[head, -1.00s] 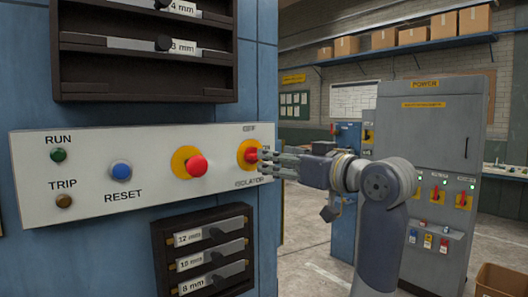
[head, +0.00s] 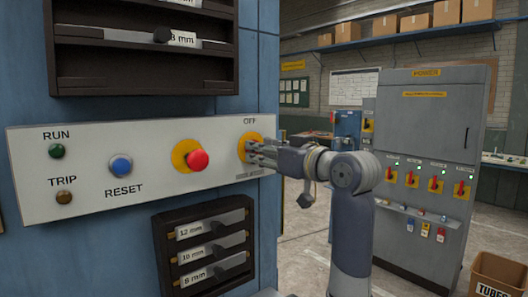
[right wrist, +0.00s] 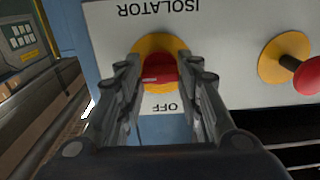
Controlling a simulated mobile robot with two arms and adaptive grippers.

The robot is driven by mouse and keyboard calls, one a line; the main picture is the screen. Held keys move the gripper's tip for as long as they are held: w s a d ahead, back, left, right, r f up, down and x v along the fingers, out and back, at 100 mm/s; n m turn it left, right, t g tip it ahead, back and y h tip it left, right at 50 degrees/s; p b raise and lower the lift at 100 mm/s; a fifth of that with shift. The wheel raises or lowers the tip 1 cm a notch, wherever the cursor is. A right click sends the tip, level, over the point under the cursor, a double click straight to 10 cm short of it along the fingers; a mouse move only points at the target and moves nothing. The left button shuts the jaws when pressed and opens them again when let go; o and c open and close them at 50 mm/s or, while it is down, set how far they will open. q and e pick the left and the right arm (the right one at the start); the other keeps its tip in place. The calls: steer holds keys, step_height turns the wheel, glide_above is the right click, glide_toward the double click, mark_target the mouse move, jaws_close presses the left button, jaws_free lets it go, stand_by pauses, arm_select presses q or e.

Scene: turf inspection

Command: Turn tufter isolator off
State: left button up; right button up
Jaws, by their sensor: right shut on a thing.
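The isolator switch (head: 242,148) is at the right end of the white control panel (head: 90,172), a red handle on a yellow round plate. "OFF" is printed above it in the head view; the gripper partly covers the switch. My right gripper (head: 255,151) reaches in from the right and is at the switch. In the right wrist view its fingers (right wrist: 162,76) are shut on the red handle (right wrist: 163,68), one on each side. That view is upside down, with "ISOLATOR" above and "OFF" below. The handle's exact angle is hard to tell. My left gripper is out of view.
A red push button (head: 197,159) sits left of the isolator. Beyond it are a blue reset button (head: 121,167), a green run lamp (head: 57,151) and a trip lamp (head: 64,197). Gauge racks (head: 212,283) are below and above. A grey power cabinet (head: 425,125) stands behind at right.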

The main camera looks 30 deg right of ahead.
arm_select(q)
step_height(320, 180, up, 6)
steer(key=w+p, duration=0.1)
steer(key=p, duration=0.5)
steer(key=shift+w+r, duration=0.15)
arm_select(e)
steer(key=shift+n, duration=9)
steer(key=shift+f, duration=0.15)
steer(key=o, duration=1.1)
steer(key=shift+c, duration=0.2)
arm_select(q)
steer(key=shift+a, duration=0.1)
arm_select(e)
steer(key=shift+s, duration=0.1)
steer(key=shift+d, duration=0.1)
